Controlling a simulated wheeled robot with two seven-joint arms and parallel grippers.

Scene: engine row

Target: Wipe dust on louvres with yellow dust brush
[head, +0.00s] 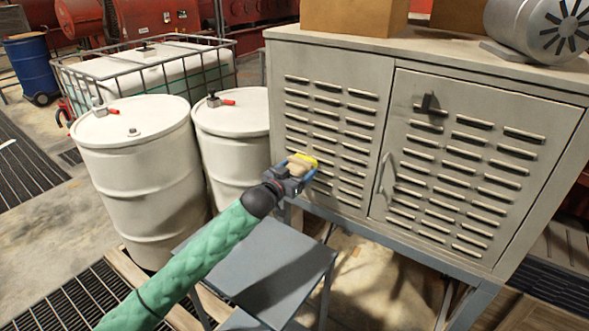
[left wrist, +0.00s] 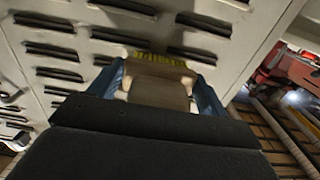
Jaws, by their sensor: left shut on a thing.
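My left gripper (head: 294,174) is shut on the dust brush (head: 301,164), which has a tan handle block and yellow bristles. The brush is at the lower part of the louvres (head: 325,140) on the left panel of the grey cabinet (head: 393,110). In the left wrist view the brush (left wrist: 158,82) sits between the blue fingers, its yellow bristles toward the louvred panel (left wrist: 85,45). I cannot tell whether the bristles touch the panel. More louvres (head: 465,180) are on the cabinet door. Some slots look dark, but dust is hard to make out. My right gripper is not in view.
A grey step or stool (head: 262,270) stands below my left arm. Two white drums (head: 140,170) stand left of the cabinet, with a caged tank (head: 150,70) behind. A door handle (head: 383,172) sticks out from the cabinet. A motor (head: 535,28) and a box (head: 355,15) rest on top.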

